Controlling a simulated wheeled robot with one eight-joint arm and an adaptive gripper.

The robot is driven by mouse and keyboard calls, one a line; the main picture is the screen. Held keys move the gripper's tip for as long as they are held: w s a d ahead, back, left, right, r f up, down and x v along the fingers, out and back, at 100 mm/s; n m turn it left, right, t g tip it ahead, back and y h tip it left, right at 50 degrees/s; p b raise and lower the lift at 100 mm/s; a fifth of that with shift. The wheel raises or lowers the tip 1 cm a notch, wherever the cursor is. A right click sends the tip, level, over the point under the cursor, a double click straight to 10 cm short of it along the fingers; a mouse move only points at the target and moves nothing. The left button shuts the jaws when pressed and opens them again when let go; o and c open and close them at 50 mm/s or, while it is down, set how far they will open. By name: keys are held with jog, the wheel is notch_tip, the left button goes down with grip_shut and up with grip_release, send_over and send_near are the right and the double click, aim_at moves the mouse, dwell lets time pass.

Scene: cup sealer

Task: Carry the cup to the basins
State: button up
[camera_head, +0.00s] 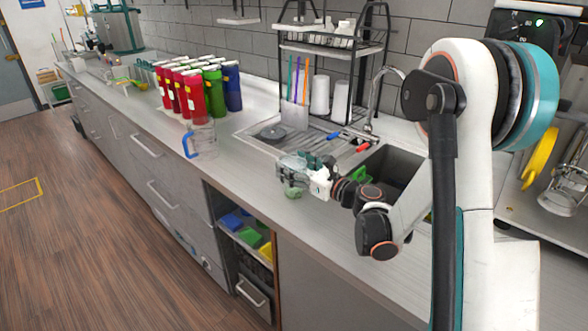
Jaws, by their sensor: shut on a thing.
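My gripper (288,168) is at the counter's front edge, in the middle of the view. It is shut on a small, clear, greenish cup (293,192), whose lower part shows below the fingers; the fingers hide most of it. The cup is in front of the sink, outside the basins. The dark, deep basin (402,160) lies to the right, partly hidden by my arm. A shallow ribbed steel section (310,138) lies to its left.
A clear pitcher with a blue handle (202,140) stands left of my gripper, near the edge. Several red, green and blue bottles (190,92) stand behind it. A curved faucet (382,95) and black rack (335,50) rise behind the sink. An open shelf (245,235) is below.

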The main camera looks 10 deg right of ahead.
jog(key=shift+r, duration=0.1)
jog(key=shift+f, duration=0.2)
jog(key=o, duration=1.4)
jog(key=shift+r, duration=0.15)
jog(key=shift+s+r, duration=0.1)
jog(key=p+v, duration=0.1)
jog(key=v, duration=1.1)
